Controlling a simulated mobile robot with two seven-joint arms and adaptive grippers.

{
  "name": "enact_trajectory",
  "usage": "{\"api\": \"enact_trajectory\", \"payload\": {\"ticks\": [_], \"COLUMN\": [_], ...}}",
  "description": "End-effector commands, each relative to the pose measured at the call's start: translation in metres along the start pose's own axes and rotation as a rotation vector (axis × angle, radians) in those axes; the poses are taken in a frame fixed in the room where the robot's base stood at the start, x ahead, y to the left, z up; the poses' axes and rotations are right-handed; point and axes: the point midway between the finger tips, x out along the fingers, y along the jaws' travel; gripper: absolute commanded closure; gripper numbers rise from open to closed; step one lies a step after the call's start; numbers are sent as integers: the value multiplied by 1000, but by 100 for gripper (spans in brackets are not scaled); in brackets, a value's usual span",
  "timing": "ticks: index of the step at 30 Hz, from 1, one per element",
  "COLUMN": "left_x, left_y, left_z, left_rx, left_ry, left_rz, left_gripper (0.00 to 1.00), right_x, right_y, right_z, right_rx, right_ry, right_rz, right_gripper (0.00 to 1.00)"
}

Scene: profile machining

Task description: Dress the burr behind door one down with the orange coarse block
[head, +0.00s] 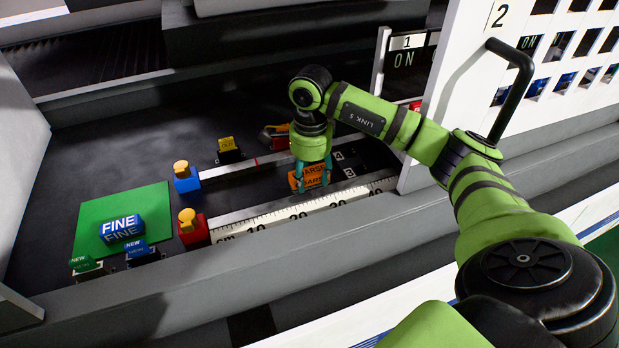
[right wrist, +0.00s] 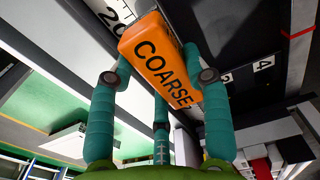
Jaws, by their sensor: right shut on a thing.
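The orange coarse block (head: 310,176) is in my right gripper (head: 313,178), over the dark bed beside the ruler in the head view. In the right wrist view the block (right wrist: 160,60) lies between the teal fingers of my right gripper (right wrist: 155,85), which are shut on it, with COARSE readable. Door one, marked 1 (head: 407,42), stands open at the back right. The burr is not distinguishable; my arm and gripper cover part of the bed. My left gripper is not in view.
A blue FINE block (head: 122,229) lies on a green mat (head: 95,205). A ruler (head: 290,213) runs along the bed's front. Door two's black handle (head: 515,85) rises near my arm.

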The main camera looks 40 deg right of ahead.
Motion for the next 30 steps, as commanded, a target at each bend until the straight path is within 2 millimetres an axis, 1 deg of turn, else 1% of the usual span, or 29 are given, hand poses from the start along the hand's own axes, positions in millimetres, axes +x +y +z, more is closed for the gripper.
{"api": "enact_trajectory", "payload": {"ticks": [1, 6, 12, 16, 30], "left_x": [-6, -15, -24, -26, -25], "left_y": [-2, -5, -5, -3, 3], "left_z": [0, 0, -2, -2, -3], "left_rx": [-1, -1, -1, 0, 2], "left_ry": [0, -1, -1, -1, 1], "left_rz": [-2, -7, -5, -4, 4], "left_gripper": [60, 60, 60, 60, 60], "right_x": [-9, -24, -40, -43, -42], "right_y": [0, 0, 1, 2, 2], "right_z": [-1, -4, -6, -7, -7], "right_rx": [2, 6, 9, 10, 11], "right_ry": [0, 0, 0, -1, -1], "right_rz": [-2, -2, -2, -1, -2], "right_gripper": [87, 87, 87, 87, 87]}}
